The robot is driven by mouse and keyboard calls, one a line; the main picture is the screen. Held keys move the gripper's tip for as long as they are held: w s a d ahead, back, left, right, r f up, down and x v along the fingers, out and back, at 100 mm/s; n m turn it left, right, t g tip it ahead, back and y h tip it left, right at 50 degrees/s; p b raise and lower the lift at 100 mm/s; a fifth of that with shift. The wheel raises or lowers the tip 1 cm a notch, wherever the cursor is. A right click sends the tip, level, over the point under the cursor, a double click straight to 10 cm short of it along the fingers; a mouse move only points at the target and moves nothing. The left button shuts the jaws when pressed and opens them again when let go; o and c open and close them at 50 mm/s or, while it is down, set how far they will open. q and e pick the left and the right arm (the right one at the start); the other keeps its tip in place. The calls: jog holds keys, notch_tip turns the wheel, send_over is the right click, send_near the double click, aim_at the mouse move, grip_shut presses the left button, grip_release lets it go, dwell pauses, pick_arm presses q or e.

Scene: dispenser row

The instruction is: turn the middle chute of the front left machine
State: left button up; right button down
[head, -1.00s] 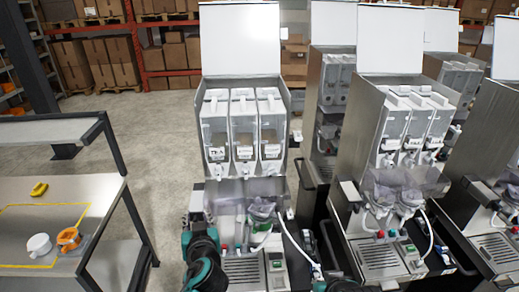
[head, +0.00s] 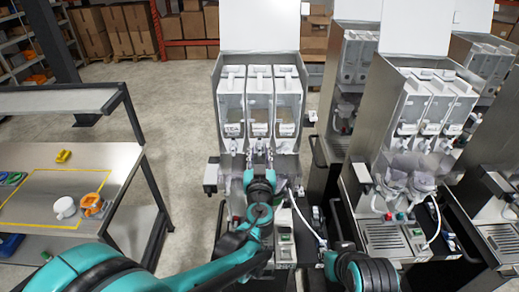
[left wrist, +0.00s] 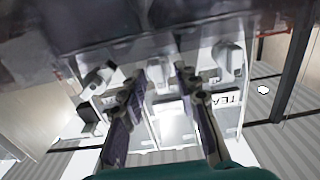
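The front left machine (head: 228,190) stands at the centre of the head view. It holds three clear canisters with white chutes under them; the left canister (head: 232,100) reads TEA. The middle chute is mostly hidden behind my left gripper (head: 259,156) in the head view. In the left wrist view, the picture is turned over and TEA is on the right. There the white middle chute (left wrist: 157,76) shows between the tips of my left gripper (left wrist: 162,85). The fingers are apart, one on each side of it; contact cannot be told.
A second machine (head: 375,200) stands close on the right, with more behind. A table (head: 110,160) on the left has a yellow-taped area with a white cup (head: 64,207) and an orange one (head: 92,205). Open floor lies between table and machines.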

pick_arm(q)
jog(key=shift+w, duration=0.5)
grip_shut()
